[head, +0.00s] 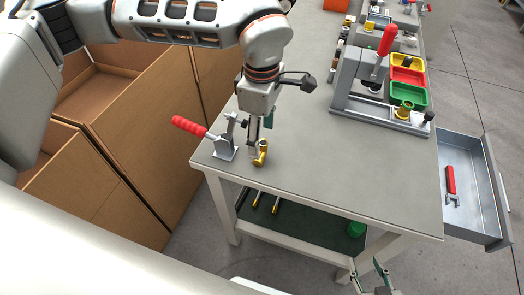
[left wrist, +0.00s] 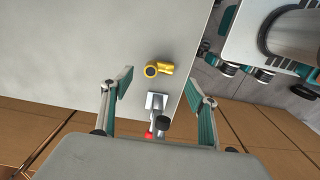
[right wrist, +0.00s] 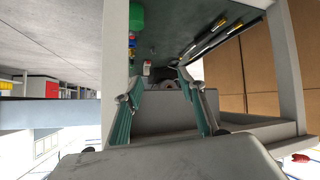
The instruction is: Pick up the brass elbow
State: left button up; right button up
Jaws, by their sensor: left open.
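A brass elbow (head: 261,153) stands on the grey table near its front left corner. It also shows in the left wrist view (left wrist: 158,69), beyond the fingertips. My left gripper (head: 260,132) points down just above and behind the elbow, open, with nothing held. In the left wrist view its fingers (left wrist: 160,78) are spread wide; whether they touch the elbow is unclear. A similar brass fitting (head: 403,109) is at the press fixture. My right gripper (head: 375,276) is low in front of the table; in the right wrist view its fingers (right wrist: 160,80) are apart and empty.
A toggle clamp with a red handle (head: 189,126) stands close left of the elbow. A lever press (head: 375,80) and coloured bins (head: 408,76) are at the right. An open drawer (head: 473,190) juts out right. Cardboard boxes (head: 130,115) stand left. The table's middle is clear.

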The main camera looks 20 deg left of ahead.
aim_at(261, 147)
pick_arm(q)
notch_tip(261, 147, down, 5)
jog(key=shift+a+f, duration=0.15)
jog(key=c, duration=1.3)
